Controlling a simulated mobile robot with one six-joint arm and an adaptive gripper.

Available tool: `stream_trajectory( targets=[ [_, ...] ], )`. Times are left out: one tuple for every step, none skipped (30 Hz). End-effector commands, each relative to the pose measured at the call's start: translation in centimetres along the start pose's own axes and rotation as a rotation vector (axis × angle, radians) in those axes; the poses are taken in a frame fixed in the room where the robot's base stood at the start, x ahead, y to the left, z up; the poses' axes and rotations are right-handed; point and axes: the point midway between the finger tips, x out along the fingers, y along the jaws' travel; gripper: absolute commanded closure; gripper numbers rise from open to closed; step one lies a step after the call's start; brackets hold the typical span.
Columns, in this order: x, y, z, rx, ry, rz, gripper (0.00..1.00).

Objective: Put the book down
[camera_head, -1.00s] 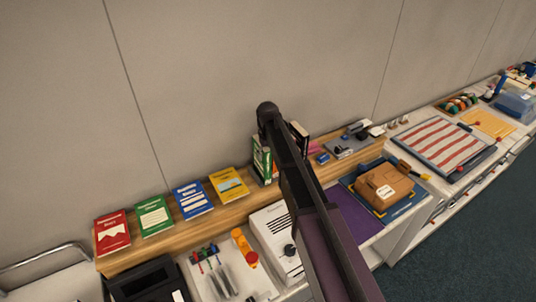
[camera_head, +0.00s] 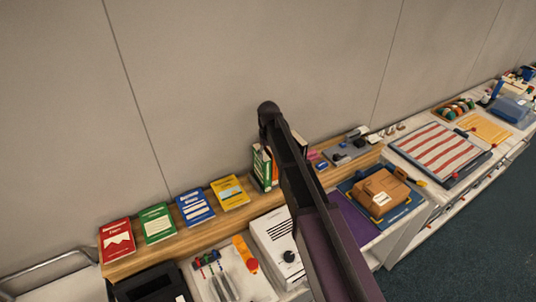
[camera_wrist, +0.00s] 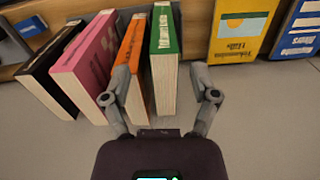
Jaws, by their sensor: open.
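A green book (camera_wrist: 165,60) and an orange book (camera_wrist: 133,62) stand upright, side by side, in the wrist view. My gripper (camera_wrist: 161,76) is open, its fingers spread apart. The right finger is beside the green book with a gap; the left finger overlaps the orange book in the picture. Whether either finger touches a book I cannot tell. A pink book (camera_wrist: 92,65) and a black book (camera_wrist: 50,70) lean to the left. In the head view the green book (camera_head: 263,167) stands on the wooden shelf (camera_head: 205,236), and my arm hides the gripper.
Red (camera_head: 117,240), green, blue (camera_head: 195,206) and yellow (camera_head: 229,192) books rest in a row along the wall. A white box with a dial (camera_head: 277,246) and a tray of tools stand in front. A brown case (camera_head: 380,193) lies to the right.

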Motion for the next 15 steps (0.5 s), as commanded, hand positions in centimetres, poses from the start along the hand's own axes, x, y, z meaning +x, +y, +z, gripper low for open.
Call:
stream_trajectory(
  targets=[
    [-0.9, 0.1, 0.0, 0.000, 0.000, 0.000, 0.23],
    [-1.1, 0.1, 0.0, 0.000, 0.000, 0.000, 0.23],
    [-1.5, 0.1, 0.0, 0.000, 0.000, 0.000, 0.23],
    [-1.7, 0.1, 0.0, 0.000, 0.000, 0.000, 0.23],
    [-2.0, 0.1, 0.0, 0.000, 0.000, 0.000, 0.23],
    [-2.3, 0.1, 0.0, 0.000, 0.000, 0.000, 0.23],
    [-2.6, 0.1, 0.0, 0.000, 0.000, 0.000, 0.23],
    [-2.8, 0.1, 0.0, 0.000, 0.000, 0.000, 0.23],
    [-3.1, 0.1, 0.0, 0.000, 0.000, 0.000, 0.23],
    [-3.4, 0.1, 0.0, 0.000, 0.000, 0.000, 0.23],
    [-3.6, 0.1, 0.0, 0.000, 0.000, 0.000, 0.23],
    [-4.0, 0.1, 0.0, 0.000, 0.000, 0.000, 0.23],
    [-4.2, 0.1, 0.0, 0.000, 0.000, 0.000, 0.23],
    [-4.5, 0.1, 0.0, 0.000, 0.000, 0.000, 0.23],
    [-4.8, 0.1, 0.0, 0.000, 0.000, 0.000, 0.23]
  ],
)
